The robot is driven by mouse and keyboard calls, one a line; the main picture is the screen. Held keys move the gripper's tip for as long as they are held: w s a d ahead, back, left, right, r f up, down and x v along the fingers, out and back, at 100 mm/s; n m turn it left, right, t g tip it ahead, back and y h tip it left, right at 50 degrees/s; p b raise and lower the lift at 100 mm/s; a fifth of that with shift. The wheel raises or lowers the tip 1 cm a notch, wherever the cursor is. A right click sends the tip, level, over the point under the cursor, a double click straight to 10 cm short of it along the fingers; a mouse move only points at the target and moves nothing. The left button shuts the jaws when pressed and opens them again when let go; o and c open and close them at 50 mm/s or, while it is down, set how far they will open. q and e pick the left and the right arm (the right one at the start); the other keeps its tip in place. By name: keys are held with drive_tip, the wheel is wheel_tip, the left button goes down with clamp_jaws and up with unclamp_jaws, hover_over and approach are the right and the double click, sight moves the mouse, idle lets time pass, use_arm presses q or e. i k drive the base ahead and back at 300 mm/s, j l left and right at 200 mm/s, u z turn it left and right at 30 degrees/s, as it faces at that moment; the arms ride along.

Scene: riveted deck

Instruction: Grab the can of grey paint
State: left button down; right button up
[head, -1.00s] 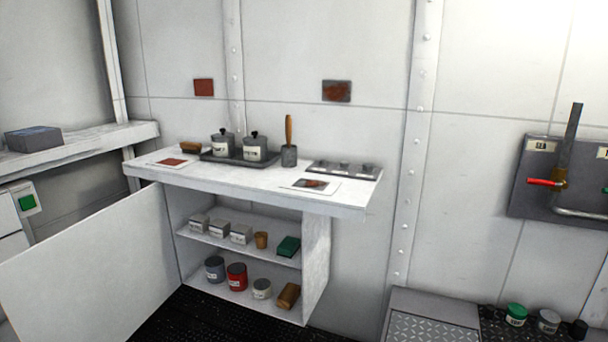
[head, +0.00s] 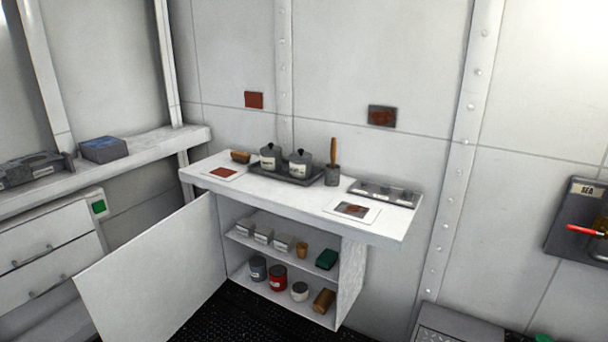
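A dark grey can with a pale label (head: 258,269) stands upright on the bottom shelf of the open cabinet, at the left end of a row. A red can (head: 278,278) stands just right of it, then a smaller whitish can (head: 299,291). The labels are too small to read. The cabinet door (head: 150,275) is swung open to the left and does not cover the grey can. Neither of my grippers is in view.
The counter (head: 320,206) above the cabinet overhangs it and holds a tray with two lidded pots (head: 284,163). A brown roll (head: 323,300) lies at the right of the bottom shelf. Dark deck floor (head: 245,320) in front looks clear. Drawers (head: 45,250) stand at left.

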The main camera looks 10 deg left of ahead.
sight(257, 268)
drive_tip(key=i+j+z, duration=0.1)
drive_tip(key=j, duration=0.6)
drive_tip(key=j+z, duration=0.15)
drive_tip(key=j, duration=0.55)
